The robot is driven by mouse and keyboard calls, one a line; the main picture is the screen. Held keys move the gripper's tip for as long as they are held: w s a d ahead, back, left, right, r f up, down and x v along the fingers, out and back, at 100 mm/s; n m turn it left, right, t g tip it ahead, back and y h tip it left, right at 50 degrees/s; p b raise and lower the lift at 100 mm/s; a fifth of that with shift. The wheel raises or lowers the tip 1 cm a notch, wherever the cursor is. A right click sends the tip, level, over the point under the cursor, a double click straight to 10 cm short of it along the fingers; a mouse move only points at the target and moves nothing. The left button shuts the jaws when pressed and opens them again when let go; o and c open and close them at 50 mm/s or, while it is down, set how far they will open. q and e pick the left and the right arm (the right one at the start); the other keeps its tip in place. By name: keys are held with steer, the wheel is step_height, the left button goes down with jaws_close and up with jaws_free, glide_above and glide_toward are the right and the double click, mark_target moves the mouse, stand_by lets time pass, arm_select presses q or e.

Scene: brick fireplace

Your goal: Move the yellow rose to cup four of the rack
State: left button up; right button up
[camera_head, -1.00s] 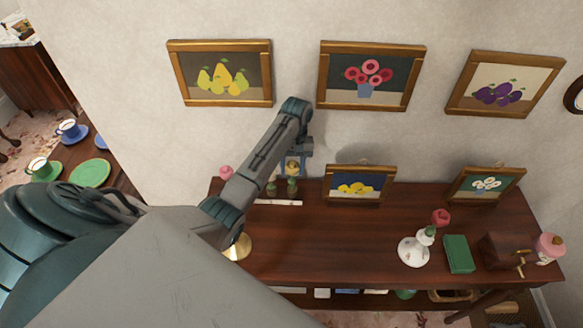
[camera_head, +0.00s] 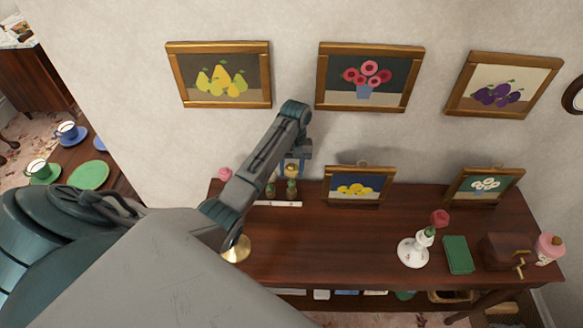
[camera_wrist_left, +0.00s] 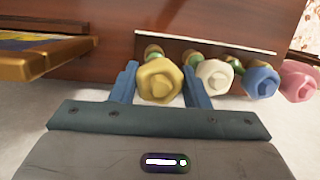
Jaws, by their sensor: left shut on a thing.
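My left gripper (camera_wrist_left: 158,86) is shut on the yellow rose (camera_wrist_left: 158,80), with one blue finger on each side of its bloom. In the head view the gripper (camera_head: 291,168) and the yellow rose (camera_head: 291,171) are at the back of the wooden table, over the right end of the rack (camera_head: 279,203). In the wrist view a cup (camera_wrist_left: 153,51) shows right behind the yellow rose; I cannot tell how deep the stem sits in it. The white rose (camera_wrist_left: 215,73), blue rose (camera_wrist_left: 261,82) and pink rose (camera_wrist_left: 298,80) stand in a row beside it. My right gripper is out of view.
A framed lemon picture (camera_head: 358,186) stands just right of the rack; it is near the gripper in the wrist view (camera_wrist_left: 40,60). A white vase with a red rose (camera_head: 414,252), a green book (camera_head: 458,254) and a brown box (camera_head: 503,250) stand to the right. The table's middle is clear.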

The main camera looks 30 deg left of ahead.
arm_select(q)
steer(key=shift+w+x, duration=0.15)
steer(key=shift+x, duration=0.6)
steer(key=shift+w+x, duration=0.15)
steer(key=shift+x, duration=0.55)
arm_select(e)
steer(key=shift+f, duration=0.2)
arm_select(q)
steer(key=o, duration=1.2)
steer(key=shift+a, duration=0.1)
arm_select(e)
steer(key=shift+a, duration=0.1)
